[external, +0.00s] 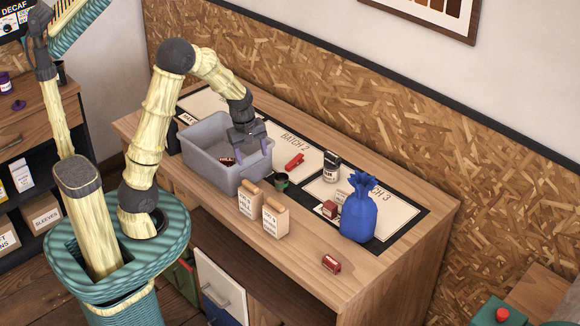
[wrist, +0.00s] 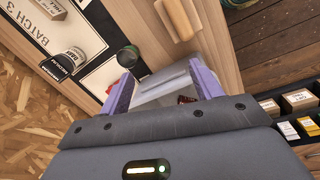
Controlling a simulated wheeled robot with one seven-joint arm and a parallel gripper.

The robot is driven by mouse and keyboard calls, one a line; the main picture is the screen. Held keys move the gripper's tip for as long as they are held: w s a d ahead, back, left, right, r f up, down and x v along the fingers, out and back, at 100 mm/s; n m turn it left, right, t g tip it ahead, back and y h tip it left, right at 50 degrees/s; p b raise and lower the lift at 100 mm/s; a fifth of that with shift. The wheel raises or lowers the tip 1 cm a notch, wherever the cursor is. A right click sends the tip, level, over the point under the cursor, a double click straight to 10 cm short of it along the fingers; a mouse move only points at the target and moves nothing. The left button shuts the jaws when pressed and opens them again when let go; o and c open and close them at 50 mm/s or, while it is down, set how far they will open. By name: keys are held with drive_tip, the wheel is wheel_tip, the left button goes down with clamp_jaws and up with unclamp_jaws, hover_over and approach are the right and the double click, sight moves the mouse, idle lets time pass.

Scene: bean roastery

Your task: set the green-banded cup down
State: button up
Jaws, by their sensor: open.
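The green-banded cup (external: 281,182) is small and dark and stands on the table just outside the right front of the grey bin. It also shows in the wrist view (wrist: 127,57), beyond the tip of the left finger and outside the jaws. My gripper (external: 253,153) is open over the right end of the grey bin (external: 207,172), pointing down. In the wrist view my two purple fingers (wrist: 162,72) stand wide apart, with part of the bin and nothing held between them. The cup's base is partly hidden from view.
Two pale bags with wooden tops (external: 275,219) stand in front of the cup. A red can (external: 331,264) is near the front edge.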

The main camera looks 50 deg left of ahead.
drive_tip(key=s+r+m+t, duration=0.1)
drive_tip(key=s+r+m, duration=0.1)
drive_tip(key=s+m, duration=0.9)
drive_tip(key=m, duration=0.3)
drive_tip(key=shift+s+d+r+y, duration=0.15)
drive_tip(key=shift+s+d+y, duration=0.15)
drive_tip(key=shift+s+y, duration=0.1)
